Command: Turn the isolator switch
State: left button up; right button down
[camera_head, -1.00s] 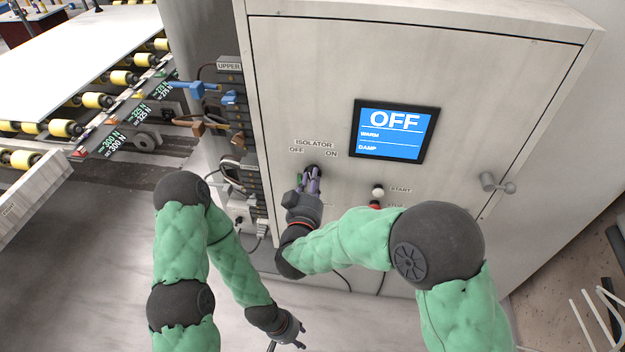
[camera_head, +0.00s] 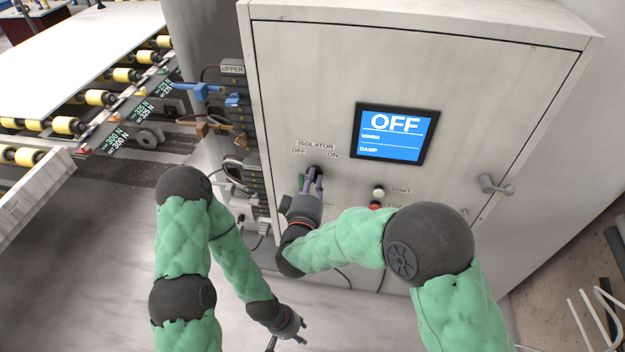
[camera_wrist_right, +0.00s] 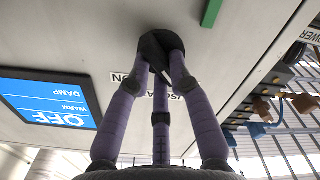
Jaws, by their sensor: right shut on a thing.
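The isolator switch is a dark round knob (camera_head: 315,170) on the pale cabinet door, below the printed ISOLATOR label (camera_head: 315,146) with OFF at left and ON at right. In the right wrist view the knob (camera_wrist_right: 153,45) sits between my purple fingertips. The display (camera_head: 394,133) reads OFF, with WARM and DAMP below. My left gripper (camera_head: 288,340) hangs low over the floor, apart from the cabinet, with its fingers apart and empty.
A white START button (camera_head: 378,191) and a red button (camera_head: 375,206) sit right of the switch, close to my right forearm. A door handle (camera_head: 495,185) is farther right. Cabled terminal blocks (camera_head: 240,125) line the cabinet's left side. A roller conveyor (camera_head: 95,97) stands at left.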

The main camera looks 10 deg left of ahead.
jog(key=c, duration=1.1)
grip_release()
jog(key=s, duration=1.2)
